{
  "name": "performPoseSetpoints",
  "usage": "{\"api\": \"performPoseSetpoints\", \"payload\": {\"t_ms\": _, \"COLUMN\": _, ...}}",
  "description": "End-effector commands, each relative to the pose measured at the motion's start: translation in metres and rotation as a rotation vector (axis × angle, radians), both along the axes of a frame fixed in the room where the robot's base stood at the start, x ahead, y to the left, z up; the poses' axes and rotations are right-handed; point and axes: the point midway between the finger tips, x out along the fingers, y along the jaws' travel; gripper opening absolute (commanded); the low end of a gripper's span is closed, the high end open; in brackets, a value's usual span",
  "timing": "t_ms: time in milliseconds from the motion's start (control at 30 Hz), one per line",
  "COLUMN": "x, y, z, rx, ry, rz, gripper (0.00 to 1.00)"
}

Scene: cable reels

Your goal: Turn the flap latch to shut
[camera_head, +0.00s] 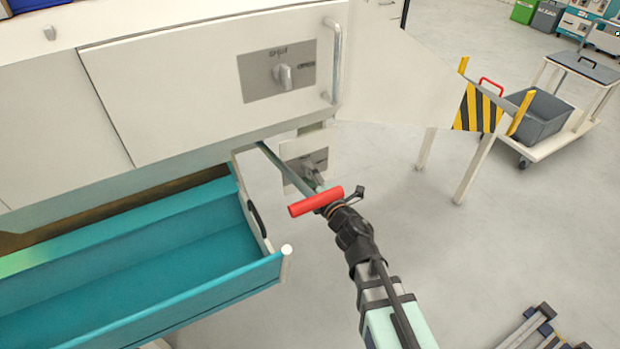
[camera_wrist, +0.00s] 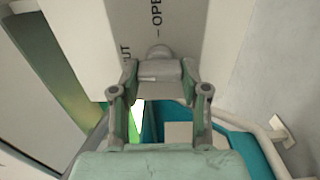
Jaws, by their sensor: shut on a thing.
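The flap latch is a grey knob on a grey plate (camera_head: 297,157) below the white cabinet, partly hidden in the head view by a red-handled bar. In the wrist view the latch knob (camera_wrist: 160,68) sits between my two fingertips, in front of the plate (camera_wrist: 172,22). The plate carries the word OPEN and the end of the word SHUT. My gripper (camera_wrist: 160,76) is shut on the knob. In the head view my arm comes from the lower right, and the fingers are mostly hidden behind the red handle. Which mark the knob points to I cannot tell.
A red handle (camera_head: 315,201) on a metal bar crosses close to my gripper. A teal drawer (camera_head: 190,262) stands open at lower left. Another latch (camera_head: 283,75) is on the cabinet door (camera_head: 200,85) above.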

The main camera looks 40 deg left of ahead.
Motion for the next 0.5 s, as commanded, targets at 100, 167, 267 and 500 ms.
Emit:
{"api": "performPoseSetpoints", "payload": {"t_ms": 100, "x": 0.0007, "y": 0.0009, "z": 0.0001, "rx": -0.008, "ry": -0.018, "rz": 0.0, "gripper": 0.1}}
{"api": "performPoseSetpoints", "payload": {"t_ms": 167, "x": 0.0007, "y": 0.0009, "z": 0.0002, "rx": -0.01, "ry": -0.024, "rz": 0.0, "gripper": 0.1}}
{"api": "performPoseSetpoints", "payload": {"t_ms": 267, "x": 0.0007, "y": 0.0009, "z": 0.0004, "rx": -0.012, "ry": -0.028, "rz": 0.0, "gripper": 0.1}}
{"api": "performPoseSetpoints", "payload": {"t_ms": 500, "x": 0.0009, "y": 0.0009, "z": 0.0005, "rx": -0.012, "ry": -0.028, "rz": 0.0, "gripper": 0.1}}
